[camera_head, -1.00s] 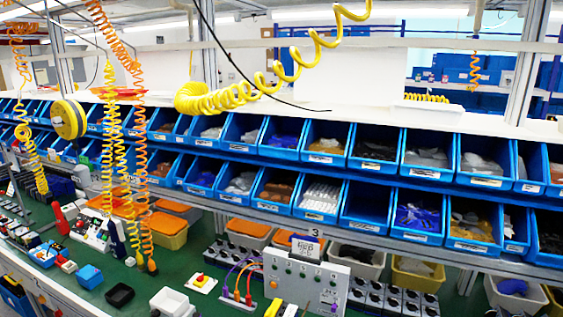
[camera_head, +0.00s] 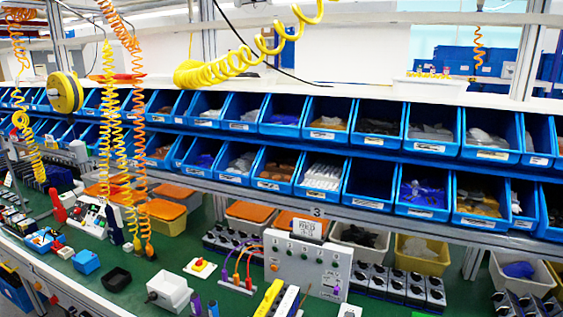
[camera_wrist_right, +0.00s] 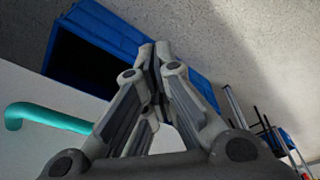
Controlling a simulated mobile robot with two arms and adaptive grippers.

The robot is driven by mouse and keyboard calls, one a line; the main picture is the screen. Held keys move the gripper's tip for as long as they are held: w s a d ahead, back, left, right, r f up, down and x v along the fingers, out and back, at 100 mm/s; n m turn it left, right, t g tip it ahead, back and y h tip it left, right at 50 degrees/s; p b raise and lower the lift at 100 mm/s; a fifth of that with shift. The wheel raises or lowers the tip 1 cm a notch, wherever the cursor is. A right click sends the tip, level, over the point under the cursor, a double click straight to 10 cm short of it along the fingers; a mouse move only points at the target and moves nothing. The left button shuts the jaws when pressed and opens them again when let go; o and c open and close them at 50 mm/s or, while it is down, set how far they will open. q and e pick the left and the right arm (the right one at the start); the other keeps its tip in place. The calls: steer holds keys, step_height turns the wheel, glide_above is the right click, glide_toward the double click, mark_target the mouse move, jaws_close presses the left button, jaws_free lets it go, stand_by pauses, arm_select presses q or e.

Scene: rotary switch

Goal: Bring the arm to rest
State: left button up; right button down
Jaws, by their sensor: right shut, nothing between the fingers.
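My right gripper (camera_wrist_right: 156,52) shows in the right wrist view. Its fingers are together at the tips with nothing between them. It is apart from the workbench, and no arm of mine shows in the head view. In the head view a grey control panel (camera_head: 325,268) with several buttons stands on the green bench top. Black switch units (camera_head: 415,285) stand in a row to its right, and more stand behind it on the left. My left gripper is in neither view.
Two rows of blue bins (camera_head: 375,125) run above the bench. Yellow and orange coiled hoses (camera_head: 130,130) hang at the left. In the right wrist view a blue box (camera_wrist_right: 95,45) is behind the fingers and a teal bar (camera_wrist_right: 45,115) is at left.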

steer(key=s+d+f+m+b, duration=0.1)
steer(key=s+f, duration=0.4)
steer(key=s, duration=0.5)
steer(key=s+d+f+m+b, duration=0.1)
steer(key=s+f, duration=0.4)
steer(key=s, duration=0.5)
steer(key=s+d+f+m+g+h+b, duration=0.1)
steer(key=s+d+f, duration=0.4)
steer(key=s, duration=0.5)
steer(key=shift+f+b, duration=0.25)
steer(key=shift+b, duration=0.45)
